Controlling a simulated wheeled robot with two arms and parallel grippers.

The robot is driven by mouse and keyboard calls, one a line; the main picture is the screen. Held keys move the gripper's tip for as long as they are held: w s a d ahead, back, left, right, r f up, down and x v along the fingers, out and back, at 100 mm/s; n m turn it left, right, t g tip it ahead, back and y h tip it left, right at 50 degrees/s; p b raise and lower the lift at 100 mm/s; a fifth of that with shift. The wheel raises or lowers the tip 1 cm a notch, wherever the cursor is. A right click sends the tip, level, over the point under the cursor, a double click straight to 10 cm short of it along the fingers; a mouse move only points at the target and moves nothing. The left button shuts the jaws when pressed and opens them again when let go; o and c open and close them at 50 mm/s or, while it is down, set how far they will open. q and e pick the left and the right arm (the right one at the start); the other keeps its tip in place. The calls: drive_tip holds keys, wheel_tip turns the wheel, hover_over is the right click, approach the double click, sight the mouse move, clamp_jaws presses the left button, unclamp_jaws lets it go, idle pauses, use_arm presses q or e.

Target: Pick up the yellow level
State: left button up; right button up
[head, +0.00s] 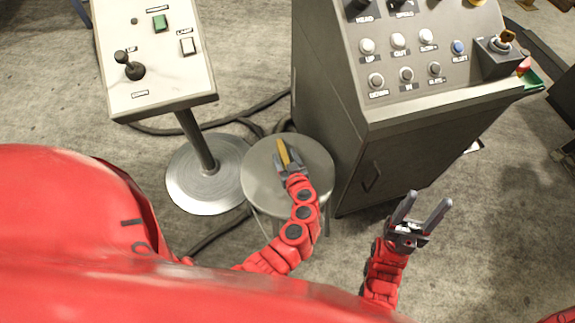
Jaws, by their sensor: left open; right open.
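The yellow level (283,152) is a short, narrow yellow bar on the round grey stool (258,183). My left gripper (287,157) is over the stool with its open fingers on either side of the level's near part. I cannot tell whether the fingers touch it. The near end of the level is hidden by the gripper. My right gripper (421,210) is open and empty, over the floor to the right of the stool.
A large grey control console (345,130) stands close at the stool's right. A white control panel (160,80) on a post with a round base (205,190) is at the left. Dark cables (240,115) lie on the floor behind.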

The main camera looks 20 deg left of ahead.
sight(285, 158)
use_arm(q)
clamp_jaws()
drive_tip(key=shift+r, duration=0.2)
idle(0.5)
drive_tip(key=shift+r, duration=0.5)
wheel_tip(285, 158, up, 2)
drive_tip(key=shift+r+b, duration=0.1)
drive_tip(key=shift+b, duration=0.3)
drive_tip(key=s+a+b, duration=0.1)
drive_tip(key=s+a, duration=0.2)
drive_tip(key=s, duration=0.1)
drive_tip(key=s+a+b, duration=0.1)
drive_tip(key=s+a, duration=0.2)
drive_tip(key=s, duration=0.1)
drive_tip(key=s+a+r+b, duration=0.1)
drive_tip(key=s+a, duration=0.1)
drive_tip(key=s, duration=0.2)
drive_tip(key=shift+a+r, duration=0.1)
drive_tip(key=shift+a, duration=0.3)
drive_tip(key=shift+s+a+r, duration=0.15)
drive_tip(key=shift+s+a, duration=0.2)
drive_tip(key=shift+s, duration=0.15)
